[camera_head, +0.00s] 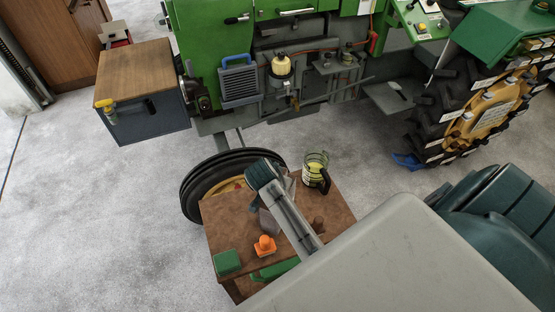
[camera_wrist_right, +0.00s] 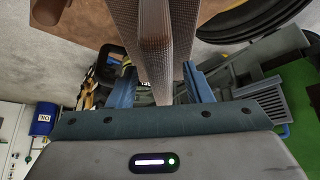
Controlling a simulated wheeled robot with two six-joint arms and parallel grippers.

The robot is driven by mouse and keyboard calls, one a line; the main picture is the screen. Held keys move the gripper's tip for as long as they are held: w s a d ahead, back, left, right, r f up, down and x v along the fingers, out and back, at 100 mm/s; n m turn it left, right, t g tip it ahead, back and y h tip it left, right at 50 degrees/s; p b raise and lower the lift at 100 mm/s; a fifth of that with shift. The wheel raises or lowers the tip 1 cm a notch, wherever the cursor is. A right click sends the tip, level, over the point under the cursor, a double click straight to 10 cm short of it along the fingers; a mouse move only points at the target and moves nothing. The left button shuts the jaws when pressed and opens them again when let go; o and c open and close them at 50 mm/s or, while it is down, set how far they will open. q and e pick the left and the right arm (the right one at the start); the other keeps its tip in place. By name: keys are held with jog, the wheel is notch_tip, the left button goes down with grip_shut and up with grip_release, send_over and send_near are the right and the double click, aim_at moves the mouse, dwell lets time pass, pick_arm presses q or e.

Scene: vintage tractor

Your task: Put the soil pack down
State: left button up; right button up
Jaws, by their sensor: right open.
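A brown, finely meshed upright thing (camera_wrist_right: 152,62), which looks like the soil pack, stands between the blue fingers of my right gripper (camera_wrist_right: 160,80) in the right wrist view. The fingers are open, one on each side of it. I cannot tell whether either touches it. In the head view my right arm reaches over the small brown table (camera_head: 225,228), and a grey-brown shape (camera_head: 269,224) shows partly behind the arm. The arm hides much of the pack and its base there. My left gripper is not in view.
The table also holds an orange piece (camera_head: 265,247), a green block (camera_head: 227,262) and a clear jug with a dark handle (camera_head: 314,168). A tyre (camera_head: 205,183) is close behind the table. The green tractor (camera_head: 210,45) stands beyond. Grey floor is free at left.

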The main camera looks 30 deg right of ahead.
jog(key=shift+f, duration=0.3)
dwell(0.5)
jog(key=shift+a, duration=0.1)
jog(key=shift+c, duration=0.4)
grip_shut()
dwell(0.9)
jog(key=shift+w+r, duration=0.15)
